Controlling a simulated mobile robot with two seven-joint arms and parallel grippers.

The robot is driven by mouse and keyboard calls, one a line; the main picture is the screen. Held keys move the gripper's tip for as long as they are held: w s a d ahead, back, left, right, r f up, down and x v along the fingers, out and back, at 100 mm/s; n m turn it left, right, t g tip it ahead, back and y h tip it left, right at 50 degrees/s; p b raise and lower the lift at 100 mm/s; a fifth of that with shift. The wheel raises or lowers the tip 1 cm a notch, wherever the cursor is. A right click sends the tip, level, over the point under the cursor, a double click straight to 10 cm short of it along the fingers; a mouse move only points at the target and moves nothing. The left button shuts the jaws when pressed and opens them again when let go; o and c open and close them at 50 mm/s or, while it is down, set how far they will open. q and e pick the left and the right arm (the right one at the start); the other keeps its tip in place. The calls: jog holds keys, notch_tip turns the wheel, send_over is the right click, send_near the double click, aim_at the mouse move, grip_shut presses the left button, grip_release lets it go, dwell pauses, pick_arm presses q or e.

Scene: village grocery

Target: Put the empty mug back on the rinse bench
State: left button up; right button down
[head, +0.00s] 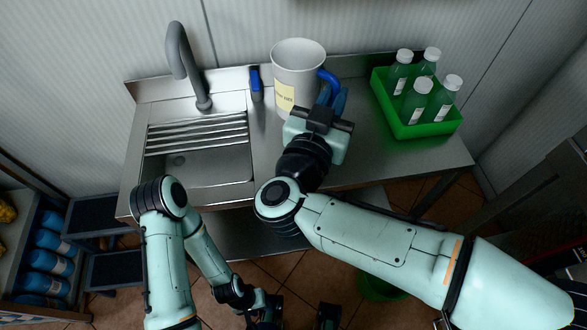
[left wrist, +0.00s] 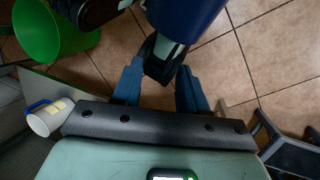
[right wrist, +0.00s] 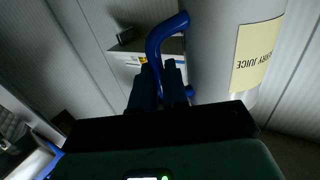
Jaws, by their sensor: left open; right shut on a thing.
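The mug (head: 297,62) is pale grey with a blue handle and a yellow label; it is upright over the steel rinse bench (head: 385,165), right of the sink. My right gripper (head: 331,99) is shut on the mug's handle (right wrist: 160,40), and its fingers (right wrist: 161,88) close around the handle's lower part. I cannot tell whether the mug's base touches the bench. The mug also shows small in the left wrist view (left wrist: 46,120). My left gripper (left wrist: 160,88) is open and empty, low over the tiled floor in front of the bench.
A green crate (head: 433,128) with several green bottles stands on the bench's right side. A ribbed sink (head: 190,165) and grey tap (head: 182,60) are on the left. A green bin (left wrist: 45,35) stands on the floor.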

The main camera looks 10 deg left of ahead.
jog(key=shift+y, duration=0.3)
jog(key=shift+s+a+f+b, duration=0.15)
jog(key=shift+f+b, duration=1.05)
jog(key=shift+f, duration=4)
jog(key=shift+w+a+f+b, duration=0.2)
jog(key=shift+f+b, duration=1)
jog(key=shift+f, duration=3.95)
pick_arm(q)
jog(key=shift+t, duration=0.4)
jog(key=f, duration=0.1)
jog(key=w+f, duration=0.1)
jog(key=f, duration=0.2)
jog(key=shift+w, duration=0.3)
pick_arm(e)
jog(key=shift+r, duration=0.1)
jog(key=shift+f, duration=0.25)
jog(key=c, duration=1.3)
grip_release()
jog(key=shift+o, duration=0.8)
pick_arm(q)
jog(key=shift+f, duration=0.1)
pick_arm(e)
jog(key=shift+r, duration=0.1)
